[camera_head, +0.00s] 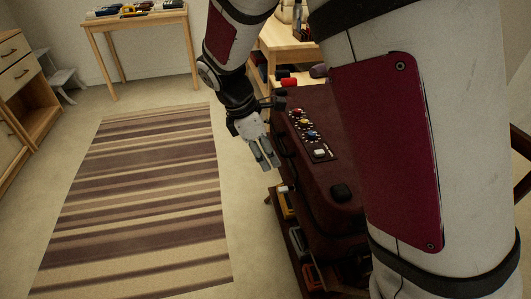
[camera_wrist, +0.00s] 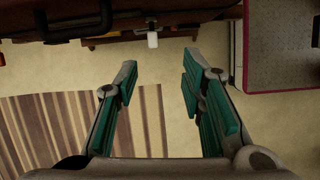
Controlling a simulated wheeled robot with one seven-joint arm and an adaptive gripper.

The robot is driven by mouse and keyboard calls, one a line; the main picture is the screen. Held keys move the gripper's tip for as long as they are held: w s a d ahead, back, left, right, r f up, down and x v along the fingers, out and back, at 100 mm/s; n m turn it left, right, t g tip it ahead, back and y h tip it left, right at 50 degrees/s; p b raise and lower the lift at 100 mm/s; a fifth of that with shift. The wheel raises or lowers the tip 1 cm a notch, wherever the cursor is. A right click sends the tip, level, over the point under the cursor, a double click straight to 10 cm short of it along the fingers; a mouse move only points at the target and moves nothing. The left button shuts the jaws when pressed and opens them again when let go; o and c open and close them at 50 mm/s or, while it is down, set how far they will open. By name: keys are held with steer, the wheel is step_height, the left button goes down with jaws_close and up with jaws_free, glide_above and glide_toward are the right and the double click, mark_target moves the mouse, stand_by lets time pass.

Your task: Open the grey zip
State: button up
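A dark maroon suitcase (camera_head: 318,185) lies to the right of my gripper in the head view, partly hidden by my arm. Its side, with a black handle (camera_wrist: 78,30), crosses the top of the wrist view. A small pale grey tab (camera_wrist: 153,40), possibly the grey zip's pull, shows at the suitcase's lower edge, just beyond the fingertips. My gripper (camera_head: 266,158) is beside the suitcase's left side. In the wrist view my gripper (camera_wrist: 160,65) has its green-padded fingers wide apart, with nothing between them. The tab looks apart from the fingers.
The suitcase top has a panel of coloured knobs (camera_head: 310,134). Several small objects, one yellow (camera_head: 285,204), sit below its left side. A striped rug (camera_head: 150,190) covers clear floor at left. A wooden table (camera_head: 135,22) and drawers (camera_head: 18,75) stand farther back.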

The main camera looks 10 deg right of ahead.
steer(key=w+f+n, duration=0.1)
steer(key=f, duration=0.1)
steer(key=b, duration=0.4)
glide_toward(283, 188)
steer(key=x, duration=0.8)
jaws_close()
